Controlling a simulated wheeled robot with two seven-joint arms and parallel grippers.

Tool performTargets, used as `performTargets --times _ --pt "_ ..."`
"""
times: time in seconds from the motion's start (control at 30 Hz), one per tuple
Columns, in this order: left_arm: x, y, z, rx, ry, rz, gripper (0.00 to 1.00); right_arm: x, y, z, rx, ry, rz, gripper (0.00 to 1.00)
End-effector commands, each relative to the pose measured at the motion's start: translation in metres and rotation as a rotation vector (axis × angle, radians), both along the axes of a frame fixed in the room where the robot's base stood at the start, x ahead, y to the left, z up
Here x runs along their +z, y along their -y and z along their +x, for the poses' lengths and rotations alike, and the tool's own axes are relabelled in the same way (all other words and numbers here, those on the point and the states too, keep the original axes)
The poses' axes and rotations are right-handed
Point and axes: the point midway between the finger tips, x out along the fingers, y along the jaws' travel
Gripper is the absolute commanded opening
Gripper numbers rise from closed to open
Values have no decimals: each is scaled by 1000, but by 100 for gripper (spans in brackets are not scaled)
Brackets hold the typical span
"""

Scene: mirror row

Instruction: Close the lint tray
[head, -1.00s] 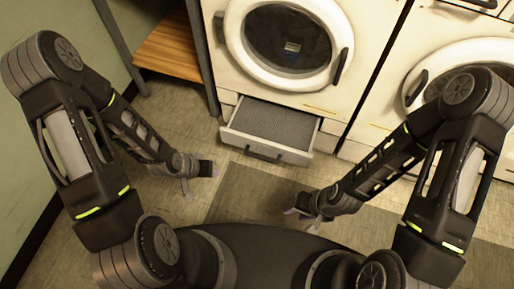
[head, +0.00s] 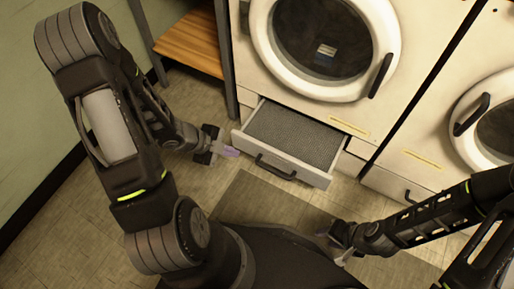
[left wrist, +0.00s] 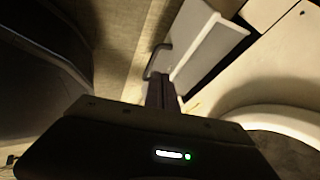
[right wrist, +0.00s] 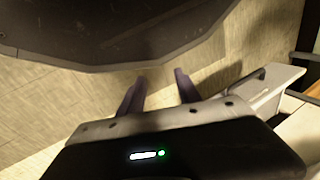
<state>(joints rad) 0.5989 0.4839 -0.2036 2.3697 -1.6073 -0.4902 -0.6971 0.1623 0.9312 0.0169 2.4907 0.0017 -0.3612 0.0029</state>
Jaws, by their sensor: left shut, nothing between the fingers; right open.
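The lint tray (head: 295,135) is a white drawer with a grey mesh inside, pulled out below the dryer with the round door. Its dark bar handle (head: 275,168) is on the front panel. My left gripper (head: 232,152) is shut and empty, just left of the tray's front left corner; contact cannot be told. In the left wrist view its fingers (left wrist: 162,92) point toward the tray (left wrist: 205,30) and handle (left wrist: 157,62). My right gripper (head: 338,244) is open and empty, low over the floor in front of the tray. Its fingers (right wrist: 157,90) are spread in the right wrist view, with the tray (right wrist: 270,85) to their right.
A second machine (head: 420,140) stands to the right, its lower drawer closed. A wooden shelf (head: 190,42) with dark legs stands left of the dryer. The floor (head: 265,203) before the tray is clear.

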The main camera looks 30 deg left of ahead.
Motion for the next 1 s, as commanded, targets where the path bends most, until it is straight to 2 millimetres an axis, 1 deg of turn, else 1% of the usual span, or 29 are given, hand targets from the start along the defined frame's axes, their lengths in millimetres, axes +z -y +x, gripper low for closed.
performTargets --times 0.17,0.27,0.47,0.7,0.77,0.8,0.9,1.0 --pt "-5 2 2 0 -1 -1 0 -5 1 1 -2 1 -1 40" --pt "-14 6 6 1 -1 -3 0 -11 2 2 -5 3 -3 40" --pt "-41 19 19 -1 -2 -3 0 -32 7 7 -16 12 -11 40" --pt "-81 39 41 0 -2 -3 0 -64 9 13 -28 25 -16 40" --pt "-90 43 46 0 -2 -3 0 -71 9 14 -29 28 -17 40" --pt "-81 42 55 0 2 -1 0 -64 9 14 -29 28 -17 40" --pt "-81 43 69 0 1 0 0 -63 9 14 -29 29 -17 40" --pt "-80 43 79 2 0 -2 0 -63 9 14 -29 28 -17 40"
